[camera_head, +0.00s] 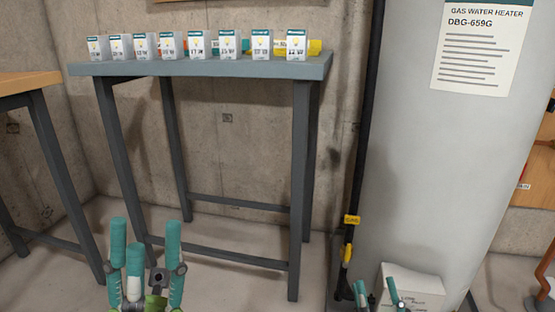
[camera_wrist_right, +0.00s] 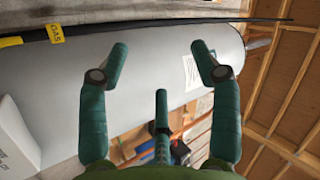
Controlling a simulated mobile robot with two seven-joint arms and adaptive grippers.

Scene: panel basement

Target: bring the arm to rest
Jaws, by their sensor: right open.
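My left gripper (camera_head: 146,226) shows at the lower left of the head view, teal fingers pointing up and spread apart. It is open with nothing between the fingers, in front of the grey table. My right gripper (camera_head: 376,288) shows only in part at the bottom edge of the head view, in front of the water heater's foot. In the right wrist view the right gripper (camera_wrist_right: 160,62) is open and empty, with the heater's grey tank behind its fingers.
A grey table (camera_head: 200,68) holds a row of several small bulb boxes (camera_head: 229,42). A wooden-topped table (camera_head: 22,84) stands at left. The water heater (camera_head: 440,170) stands at right, with a black gas pipe (camera_head: 366,130) beside it and a white box (camera_head: 412,288) at its foot.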

